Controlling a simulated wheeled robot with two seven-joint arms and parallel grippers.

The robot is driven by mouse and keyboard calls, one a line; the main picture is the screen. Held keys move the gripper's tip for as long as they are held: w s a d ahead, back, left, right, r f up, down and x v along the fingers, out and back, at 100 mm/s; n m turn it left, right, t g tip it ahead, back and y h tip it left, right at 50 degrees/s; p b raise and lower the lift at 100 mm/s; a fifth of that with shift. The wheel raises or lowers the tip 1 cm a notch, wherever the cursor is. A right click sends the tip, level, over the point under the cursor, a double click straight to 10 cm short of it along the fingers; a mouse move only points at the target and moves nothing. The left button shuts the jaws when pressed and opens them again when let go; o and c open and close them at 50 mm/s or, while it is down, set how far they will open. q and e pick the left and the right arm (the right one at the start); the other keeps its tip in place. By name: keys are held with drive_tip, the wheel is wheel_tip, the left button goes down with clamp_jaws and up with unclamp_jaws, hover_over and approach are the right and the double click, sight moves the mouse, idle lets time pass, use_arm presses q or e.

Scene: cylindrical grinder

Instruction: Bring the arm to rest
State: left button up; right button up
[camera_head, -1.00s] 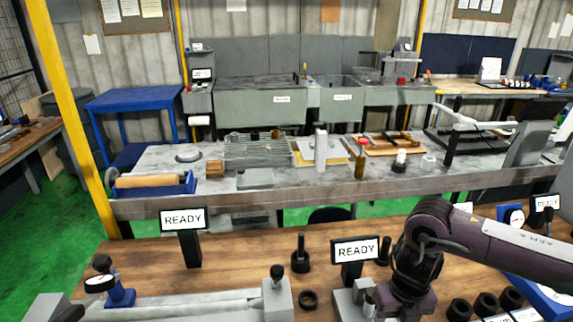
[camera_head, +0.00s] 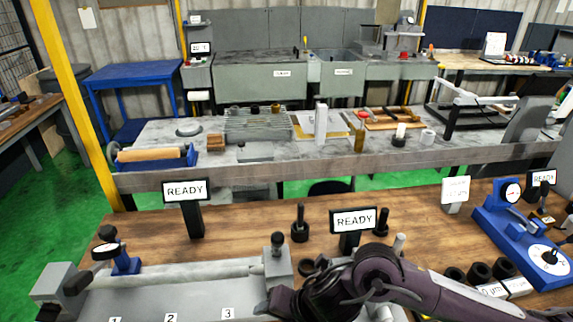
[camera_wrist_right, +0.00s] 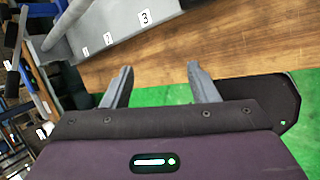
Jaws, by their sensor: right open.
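My right arm (camera_head: 385,283) comes in from the lower right in the head view and folds over the front of the workbench. Its gripper lies out of sight at the bottom of that view. In the right wrist view my right gripper (camera_wrist_right: 160,82) is open, its two grey fingers apart with nothing between them. Behind the fingers are the wooden bench top (camera_wrist_right: 215,42) and green floor. The light grey grinder bed (camera_wrist_right: 118,28), with number labels, is at the upper left there. My left gripper is not in view.
The grinder bed (camera_head: 190,292) fills the bench's lower left, with a dial gauge (camera_head: 123,257) at its left end. READY signs (camera_head: 185,190) stand behind it. A blue gauge stand (camera_head: 520,245) and several black rings (camera_head: 478,271) are on the right.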

drive_tip(key=a+r+m+t+y, duration=0.2)
drive_tip(key=a+r+m+t, duration=0.1)
drive_tip(key=a+r+m, duration=0.4)
drive_tip(key=s+d+f+m+t+h, duration=0.1)
drive_tip(key=d+m+h, duration=0.2)
drive_tip(key=d+m, duration=0.5)
drive_tip(key=d+f+m+t+h, duration=0.1)
drive_tip(key=d+f+m+h, duration=0.1)
drive_tip(key=d+m, duration=0.65)
drive_tip(key=s+d+f+m+g+h, duration=0.3)
drive_tip(key=s+d+f+m+g, duration=0.3)
drive_tip(key=s+d+m, duration=0.5)
wheel_tip(320, 180, down, 31)
drive_tip(key=n+b, duration=0.3)
drive_tip(key=s+d+f+b, duration=0.1)
drive_tip(key=s+d+f, duration=0.1)
drive_tip(key=s+f, duration=0.8)
drive_tip(key=s+d+f+g, duration=0.1)
drive_tip(key=s+d+f, duration=0.1)
drive_tip(key=s+f, duration=0.8)
drive_tip(key=shift+s+d+f+b, duration=0.15)
drive_tip(key=shift+d+f+b, duration=0.15)
drive_tip(key=shift+f, duration=0.5)
